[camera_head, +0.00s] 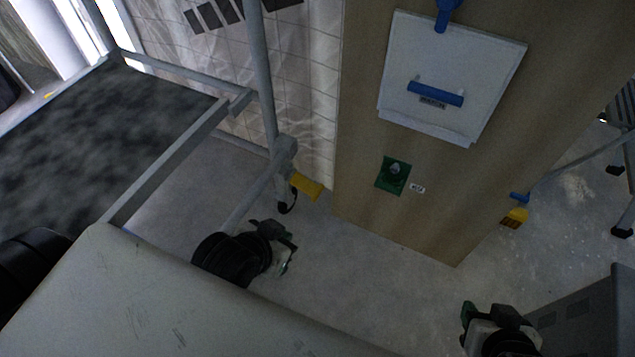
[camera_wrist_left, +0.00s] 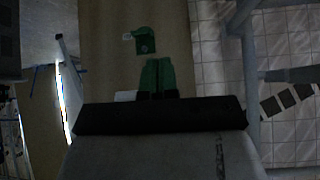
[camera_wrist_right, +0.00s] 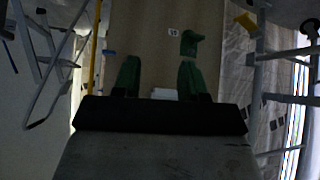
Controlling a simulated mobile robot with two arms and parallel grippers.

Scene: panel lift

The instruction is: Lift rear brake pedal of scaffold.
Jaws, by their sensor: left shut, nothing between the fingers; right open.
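The scaffold (camera_head: 262,80) stands at the left in the head view, with grey tubes and a dark, speckled platform. A yellow pedal (camera_head: 307,185) sticks out by the foot of its near right post, above a dark caster. I cannot tell whether this is the rear one. A yellow piece also shows beside the tubes in the right wrist view (camera_wrist_right: 247,22). My left gripper (camera_head: 288,258) is below the pedal in the picture and apart from it. Its green fingers (camera_wrist_left: 157,75) are together and empty. My right gripper (camera_head: 480,318) is low at the right, its fingers (camera_wrist_right: 158,75) apart and empty.
A wooden panel (camera_head: 360,150) stands right of the scaffold, with a white hatch (camera_head: 470,60), blue handle (camera_head: 435,94) and green fitting (camera_head: 393,175). Tiled wall (camera_head: 305,60) is behind. The concrete floor (camera_head: 370,270) before the panel is clear.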

